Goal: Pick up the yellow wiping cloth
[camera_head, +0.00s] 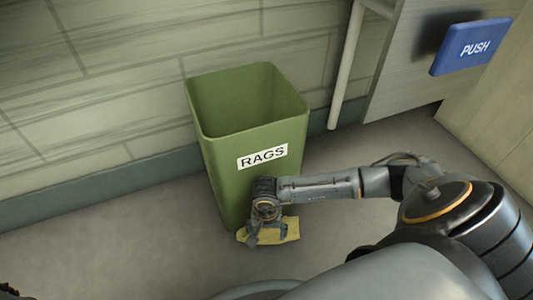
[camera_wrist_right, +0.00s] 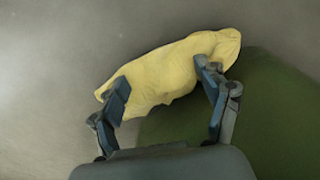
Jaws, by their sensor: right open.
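The yellow wiping cloth (camera_head: 291,229) lies crumpled on the grey floor at the front foot of the green bin. My right gripper (camera_head: 267,232) is over the cloth and covers part of it in the head view. In the right wrist view the cloth (camera_wrist_right: 165,75) stretches across in front of my right gripper (camera_wrist_right: 165,95). Its two fingers are spread wide, with cloth showing between them. I cannot tell whether the fingertips touch the cloth. My left gripper is not clearly in view.
The green bin (camera_head: 222,160) labelled RAGS stands against the tiled wall, right beside the cloth; its side also shows in the right wrist view (camera_wrist_right: 265,115). A blue PUSH plate (camera_head: 472,47) is at the upper right. The floor (camera_head: 130,240) to the left is clear.

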